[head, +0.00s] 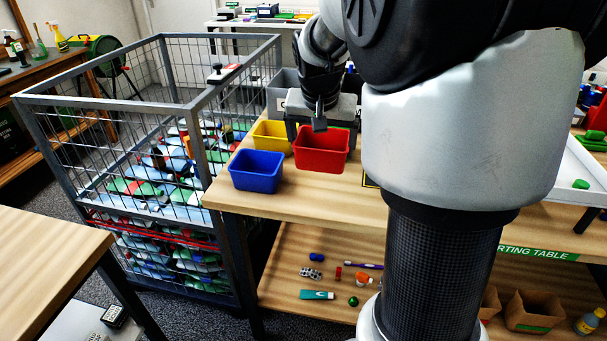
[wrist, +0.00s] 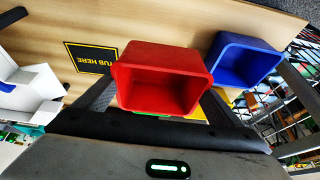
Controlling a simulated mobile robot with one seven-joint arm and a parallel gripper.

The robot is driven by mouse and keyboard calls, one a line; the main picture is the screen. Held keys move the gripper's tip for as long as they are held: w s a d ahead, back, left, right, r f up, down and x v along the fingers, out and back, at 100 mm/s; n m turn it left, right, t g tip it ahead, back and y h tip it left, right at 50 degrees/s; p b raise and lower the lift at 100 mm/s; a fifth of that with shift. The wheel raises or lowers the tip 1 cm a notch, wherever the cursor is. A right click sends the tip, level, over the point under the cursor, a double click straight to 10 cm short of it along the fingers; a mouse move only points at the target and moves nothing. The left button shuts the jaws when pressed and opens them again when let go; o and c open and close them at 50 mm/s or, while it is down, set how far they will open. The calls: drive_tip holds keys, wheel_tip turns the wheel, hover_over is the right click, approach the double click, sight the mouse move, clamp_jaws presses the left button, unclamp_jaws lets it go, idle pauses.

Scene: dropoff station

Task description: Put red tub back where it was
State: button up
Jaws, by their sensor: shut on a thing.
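The red tub (head: 321,150) is empty and sits between the fingers of my gripper (head: 320,122) at the sorting table. In the wrist view the red tub (wrist: 160,82) fills the space between the two dark fingers, and my gripper (wrist: 155,100) is shut on it. The tub looks upright in the head view. I cannot tell whether its base touches the table. A black mat with yellow lettering ending in "TUB HERE" (wrist: 90,58) lies on the table to the left of the tub in the wrist view.
A blue tub (head: 256,171) stands close to the red one, and a yellow tub (head: 272,136) stands behind. A grey bin (head: 283,88) is at the back. A wire cage (head: 160,205) full of items borders the table's left side. A white tray (head: 590,165) lies right.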

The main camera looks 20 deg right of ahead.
wheel_tip(320, 180, down, 8)
drive_tip(key=shift+f+b, duration=0.1)
drive_tip(key=shift+b, duration=1)
drive_tip(key=shift+f, duration=0.15)
drive_tip(key=o, duration=0.8)
drive_tip(key=shift+o, duration=0.2)
